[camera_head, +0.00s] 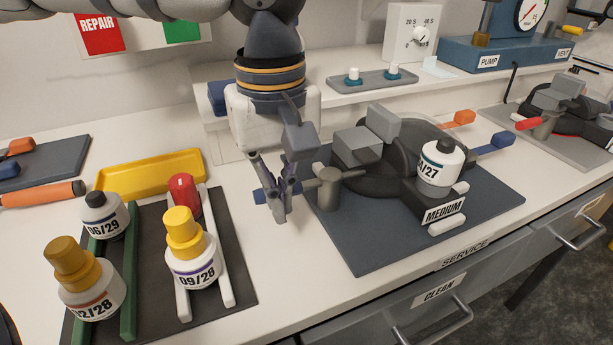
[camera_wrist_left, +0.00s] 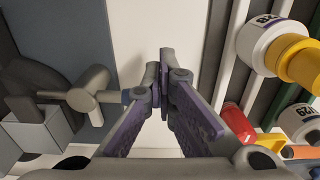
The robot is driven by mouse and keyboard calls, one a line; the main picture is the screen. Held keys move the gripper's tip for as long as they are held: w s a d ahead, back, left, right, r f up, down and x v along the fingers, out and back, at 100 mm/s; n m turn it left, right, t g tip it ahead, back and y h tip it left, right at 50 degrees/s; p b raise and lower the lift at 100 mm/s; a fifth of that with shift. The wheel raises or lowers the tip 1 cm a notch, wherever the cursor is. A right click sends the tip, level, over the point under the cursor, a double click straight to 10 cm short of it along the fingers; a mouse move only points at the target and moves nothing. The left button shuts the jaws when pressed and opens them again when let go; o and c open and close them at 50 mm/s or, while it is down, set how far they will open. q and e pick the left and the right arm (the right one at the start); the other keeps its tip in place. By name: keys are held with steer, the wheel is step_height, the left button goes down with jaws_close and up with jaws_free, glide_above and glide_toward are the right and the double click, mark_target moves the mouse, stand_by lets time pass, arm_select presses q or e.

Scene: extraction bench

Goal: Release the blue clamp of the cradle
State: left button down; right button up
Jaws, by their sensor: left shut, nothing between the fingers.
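The cradle (camera_head: 400,190) stands on a dark blue-grey mat, with grey blocks, a black round body and a "MEDIUM" label. A clamp lever with a blue handle (camera_head: 262,196) runs left from a grey post (camera_head: 328,190); the post also shows in the wrist view (camera_wrist_left: 88,98). My left gripper (camera_head: 281,215) is shut with nothing between its fingers. Its fingers cross in front of the blue handle and hide part of it. My right gripper is out of view.
A white bottle (camera_head: 440,163) sits in the cradle. Blue (camera_head: 495,143) and orange (camera_head: 459,118) handles stick out at its far right. Several bottles stand on a railed mat (camera_head: 237,285) at left, near a yellow tray (camera_head: 150,172). Bare bench lies between the mats.

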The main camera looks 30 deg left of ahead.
arm_select(q)
steer(key=shift+f, duration=0.9)
steer(key=shift+a, duration=0.1)
steer(key=shift+w+a, duration=0.5)
steer(key=shift+a, duration=0.35)
steer(key=shift+w+a, duration=1.65)
steer(key=shift+w, duration=0.5)
steer(key=shift+w+a, duration=0.3)
steer(key=shift+w, duration=0.55)
steer(key=shift+w+b, duration=0.35)
steer(key=shift+w, duration=0.65)
steer(key=shift+r, duration=0.15)
